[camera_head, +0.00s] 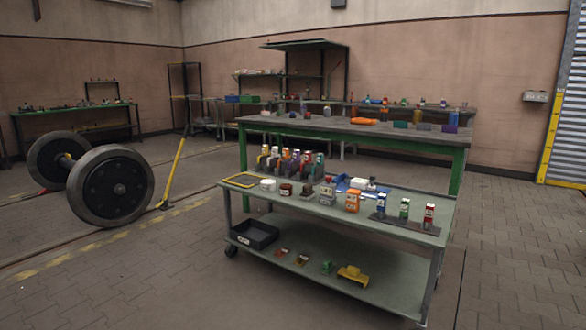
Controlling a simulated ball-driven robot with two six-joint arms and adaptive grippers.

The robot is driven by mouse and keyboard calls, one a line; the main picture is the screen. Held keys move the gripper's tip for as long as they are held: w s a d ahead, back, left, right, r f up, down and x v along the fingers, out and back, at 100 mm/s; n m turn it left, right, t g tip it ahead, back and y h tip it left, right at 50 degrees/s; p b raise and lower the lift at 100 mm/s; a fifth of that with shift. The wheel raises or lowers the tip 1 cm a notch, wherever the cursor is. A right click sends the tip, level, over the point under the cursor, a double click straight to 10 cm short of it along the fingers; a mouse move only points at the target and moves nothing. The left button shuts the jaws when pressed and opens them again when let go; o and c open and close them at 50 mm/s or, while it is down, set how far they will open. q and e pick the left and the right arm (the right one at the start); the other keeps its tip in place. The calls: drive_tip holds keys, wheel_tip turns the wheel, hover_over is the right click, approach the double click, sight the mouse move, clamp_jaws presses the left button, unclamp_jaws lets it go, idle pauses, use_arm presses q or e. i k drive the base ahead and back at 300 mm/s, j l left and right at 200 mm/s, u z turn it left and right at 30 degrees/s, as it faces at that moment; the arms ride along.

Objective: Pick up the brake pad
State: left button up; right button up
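Neither of my grippers is in view. I cannot tell for certain which thing is the brake pad; the small parts are too small to identify. A green-grey two-level cart (330,215) stands mid-picture. On its top, a dark brown piece (286,189) and a dark blocky piece (307,193) sit between a white item (267,184) and a grey box (327,194). On its lower shelf lie two small orange-brown pieces (282,252), a green piece (327,267) and a yellow piece (352,276).
A black bin (254,235) sits on the lower shelf. A yellow-edged dark mat (243,181) and an orange box (352,201) are on the top. A workbench (300,126) stands behind. A wheelset (110,187) stands at left. The floor in front is clear.

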sight(283, 163)
drive_tip(key=i+j+u, duration=0.3)
drive_tip(key=i, duration=0.25)
drive_tip(key=i+u, duration=0.3)
drive_tip(key=i, duration=0.2)
